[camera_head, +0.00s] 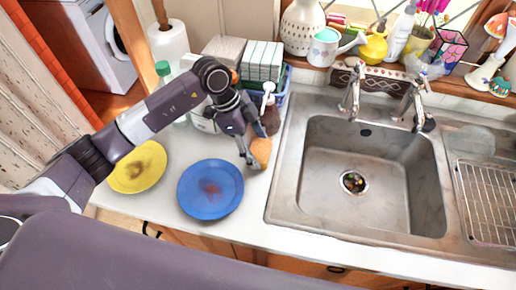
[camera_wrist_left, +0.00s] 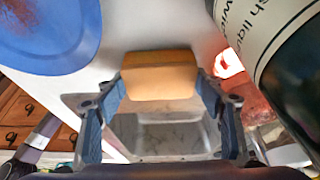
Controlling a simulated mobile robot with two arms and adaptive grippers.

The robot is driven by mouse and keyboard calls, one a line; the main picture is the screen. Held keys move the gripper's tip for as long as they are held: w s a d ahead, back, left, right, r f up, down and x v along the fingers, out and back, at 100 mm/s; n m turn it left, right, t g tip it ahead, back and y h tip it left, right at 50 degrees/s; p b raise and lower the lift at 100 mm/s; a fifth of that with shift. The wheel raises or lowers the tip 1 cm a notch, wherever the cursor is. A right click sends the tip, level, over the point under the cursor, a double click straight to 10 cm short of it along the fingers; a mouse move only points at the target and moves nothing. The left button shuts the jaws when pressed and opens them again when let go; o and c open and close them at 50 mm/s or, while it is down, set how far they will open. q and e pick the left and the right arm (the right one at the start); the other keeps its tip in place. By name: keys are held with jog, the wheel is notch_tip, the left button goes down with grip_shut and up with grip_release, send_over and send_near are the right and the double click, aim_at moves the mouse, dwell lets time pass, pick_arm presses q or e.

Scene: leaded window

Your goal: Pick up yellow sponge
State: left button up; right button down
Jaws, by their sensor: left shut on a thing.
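The yellow sponge (camera_head: 261,151) is a small orange-yellow block at the left of the sink, near the blue plate's right edge. In the left wrist view the sponge (camera_wrist_left: 158,76) sits between the two blue-padded fingers. My left gripper (camera_head: 250,158) reaches down over the counter and is shut on the sponge; it also shows in the left wrist view (camera_wrist_left: 160,95). Part of the sponge is hidden behind the gripper in the head view. My right gripper is in neither view.
A blue plate (camera_head: 210,189) with a brown stain and a yellow plate (camera_head: 138,168) lie on the counter. A soap bottle (camera_head: 270,115) stands close behind the gripper. The steel sink (camera_head: 283,190) is to the right. A dark labelled bottle (camera_wrist_left: 290,75) is close in the wrist view.

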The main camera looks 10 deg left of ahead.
aim_at(257, 150)
pick_arm(q)
jog(key=shift+s+r+b, duration=0.1)
jog(key=shift+r+b, duration=0.35)
jog(key=shift+b, duration=0.05)
notch_tip(257, 150, up, 5)
jog(key=shift+r+b, duration=0.2)
jog(key=shift+b, duration=0.8)
jog(key=s+b, duration=0.5)
jog(key=s, duration=1.4)
jog(key=shift+s+r, duration=0.25)
jog(key=shift+s, duration=0.15)
